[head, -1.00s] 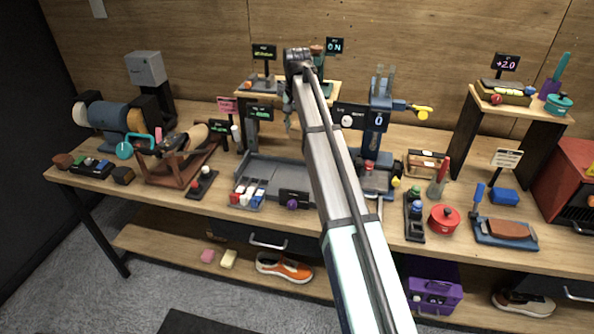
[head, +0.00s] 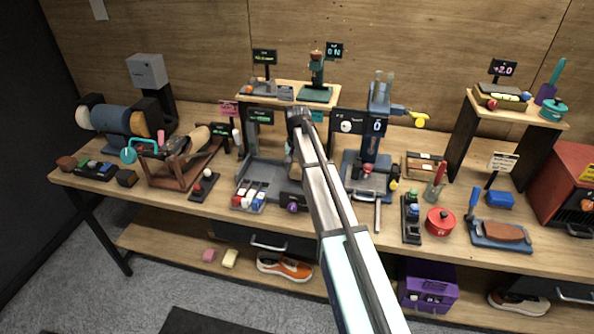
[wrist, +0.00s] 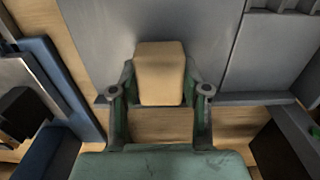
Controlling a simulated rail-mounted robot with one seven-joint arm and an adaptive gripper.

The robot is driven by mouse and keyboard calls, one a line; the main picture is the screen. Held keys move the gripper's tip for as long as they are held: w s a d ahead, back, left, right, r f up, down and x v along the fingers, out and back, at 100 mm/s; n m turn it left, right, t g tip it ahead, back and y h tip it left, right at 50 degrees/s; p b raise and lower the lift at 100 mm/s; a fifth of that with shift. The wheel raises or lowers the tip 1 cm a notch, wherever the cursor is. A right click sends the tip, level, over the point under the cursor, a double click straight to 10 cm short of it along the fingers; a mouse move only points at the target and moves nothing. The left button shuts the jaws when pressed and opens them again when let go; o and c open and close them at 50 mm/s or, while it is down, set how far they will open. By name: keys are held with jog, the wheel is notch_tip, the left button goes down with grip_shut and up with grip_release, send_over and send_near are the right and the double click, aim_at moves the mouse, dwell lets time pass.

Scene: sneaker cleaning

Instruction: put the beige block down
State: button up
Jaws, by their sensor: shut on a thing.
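The beige block (wrist: 160,72) is between the two fingers of my gripper (wrist: 161,88) in the wrist view. The gripper is shut on its sides. Behind the block is the flat grey surface of a tray (wrist: 100,35), with a raised edge below the block in the picture. I cannot tell whether the block touches the tray. In the head view my arm comes down over the middle of the bench, near the right side of the grey tray (head: 262,172).
A blue stand (head: 368,155) is close to the right of my arm. A small raised shelf (head: 300,92) with devices stands behind. A caddy of bottles (head: 248,197) sits at the tray's front. A pale yellow block (head: 230,258) and an orange sneaker (head: 284,267) lie on the lower shelf.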

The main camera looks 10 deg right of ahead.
aim_at(297, 168)
jog(key=shift+f, duration=0.65)
jog(key=o, duration=1.1)
jog(key=shift+f, duration=0.1)
notch_tip(297, 168, up, 12)
jog(key=b, duration=0.2)
jog(key=shift+b, duration=0.3)
